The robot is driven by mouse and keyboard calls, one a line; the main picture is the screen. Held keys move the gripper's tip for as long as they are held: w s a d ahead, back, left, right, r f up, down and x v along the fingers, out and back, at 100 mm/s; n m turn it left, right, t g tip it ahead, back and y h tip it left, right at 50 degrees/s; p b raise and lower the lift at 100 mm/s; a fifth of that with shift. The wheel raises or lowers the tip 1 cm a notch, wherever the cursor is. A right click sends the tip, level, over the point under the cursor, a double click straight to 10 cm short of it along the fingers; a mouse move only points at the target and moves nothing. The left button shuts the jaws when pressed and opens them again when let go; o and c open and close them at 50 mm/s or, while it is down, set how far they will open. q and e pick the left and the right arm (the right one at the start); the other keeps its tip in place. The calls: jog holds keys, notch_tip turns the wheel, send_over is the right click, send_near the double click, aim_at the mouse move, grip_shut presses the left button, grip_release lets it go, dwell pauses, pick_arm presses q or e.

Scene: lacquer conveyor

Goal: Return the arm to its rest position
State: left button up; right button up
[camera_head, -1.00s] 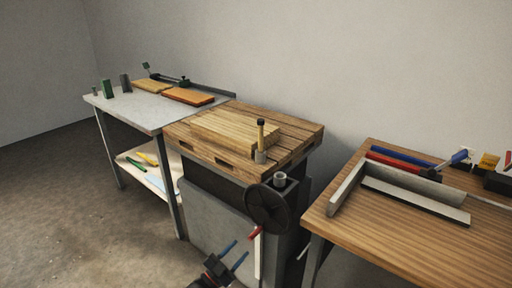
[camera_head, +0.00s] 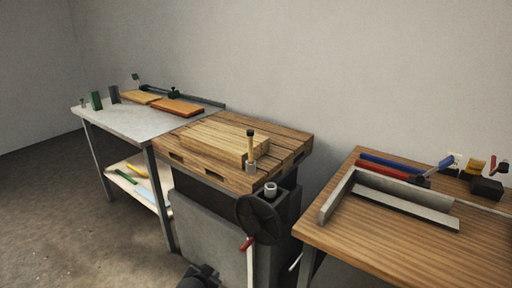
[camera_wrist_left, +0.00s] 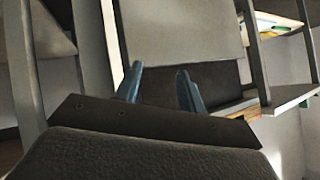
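My left gripper (camera_wrist_left: 158,85) shows in the left wrist view with its two blue fingers apart and nothing between them. It is open and points toward the grey cabinet front (camera_wrist_left: 185,30) below the workbench. In the head view only a dark part of my arm shows at the bottom edge, and the fingers are out of the frame. My right gripper is in neither view.
A wooden workbench (camera_head: 290,142) with a handwheel (camera_head: 258,218) stands in the middle. A grey-topped table (camera_head: 130,122) with a lower shelf is on the left. A wooden table (camera_head: 400,235) with a metal frame is on the right. Open floor lies at the lower left.

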pick_arm(q)
jog(key=s+d+r+n+g+p, duration=0.1)
jog(key=s+r+n+g+p, duration=0.2)
jog(key=s, duration=1.1)
jog(key=s+r+g+p, duration=0.3)
jog(key=s+r, duration=0.2)
jog(key=s, duration=0.8)
jog(key=s+d+f+n+g+p, duration=0.1)
jog(key=s+f+g+p, duration=0.1)
jog(key=s, duration=0.8)
jog(key=shift+h, duration=0.3)
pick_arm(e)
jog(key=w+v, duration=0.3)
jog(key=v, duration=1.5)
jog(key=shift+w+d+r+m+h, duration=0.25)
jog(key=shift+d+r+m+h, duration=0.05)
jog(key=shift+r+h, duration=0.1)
pick_arm(q)
jog(key=shift+s+d+f, duration=0.1)
jog(key=shift+s+f, duration=0.05)
